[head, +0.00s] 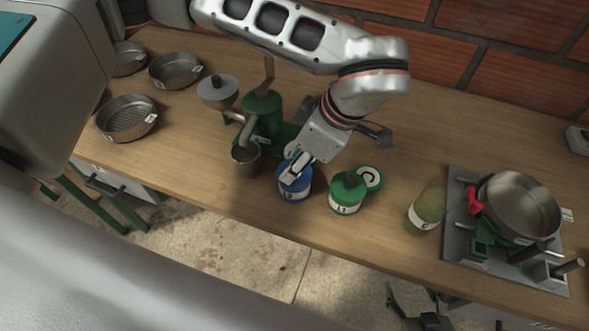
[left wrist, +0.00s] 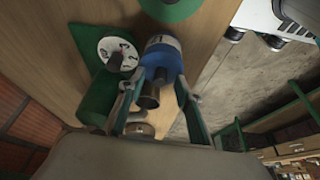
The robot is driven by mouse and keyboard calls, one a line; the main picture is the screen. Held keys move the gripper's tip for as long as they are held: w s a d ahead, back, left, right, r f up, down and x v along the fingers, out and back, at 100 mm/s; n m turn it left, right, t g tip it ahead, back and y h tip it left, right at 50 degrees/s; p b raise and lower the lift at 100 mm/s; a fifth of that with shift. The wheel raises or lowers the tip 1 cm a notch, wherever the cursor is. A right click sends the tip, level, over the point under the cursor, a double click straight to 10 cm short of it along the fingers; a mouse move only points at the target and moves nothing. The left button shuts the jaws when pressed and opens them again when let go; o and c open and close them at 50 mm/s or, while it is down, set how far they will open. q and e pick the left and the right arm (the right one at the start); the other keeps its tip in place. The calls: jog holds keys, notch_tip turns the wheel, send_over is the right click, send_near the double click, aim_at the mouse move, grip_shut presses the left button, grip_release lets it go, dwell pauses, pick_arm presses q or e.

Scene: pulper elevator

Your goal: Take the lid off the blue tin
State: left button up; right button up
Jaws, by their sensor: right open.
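The blue tin (head: 294,187) stands on the wooden bench near its front edge, with a blue top and a pale label. My left gripper (head: 293,172) comes down on it from above and hides part of its top. In the left wrist view the blue tin (left wrist: 163,60) lies between the spread fingers of my left gripper (left wrist: 157,82), with dark cylindrical shapes at its near end. I cannot tell whether the fingers touch the lid. My right gripper (head: 420,312) is open and empty, low in front of the bench.
A green tin (head: 346,195) stands right of the blue tin, with a round green-and-white piece (head: 369,178) behind it. A metal cup (head: 246,161) and a green machine (head: 263,122) are close on the left. Further right are a jar (head: 427,209) and a pot (head: 520,204).

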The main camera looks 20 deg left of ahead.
pick_arm(q)
jog(key=c, duration=1)
jog(key=shift+o, duration=0.2)
jog(key=shift+r, duration=0.15)
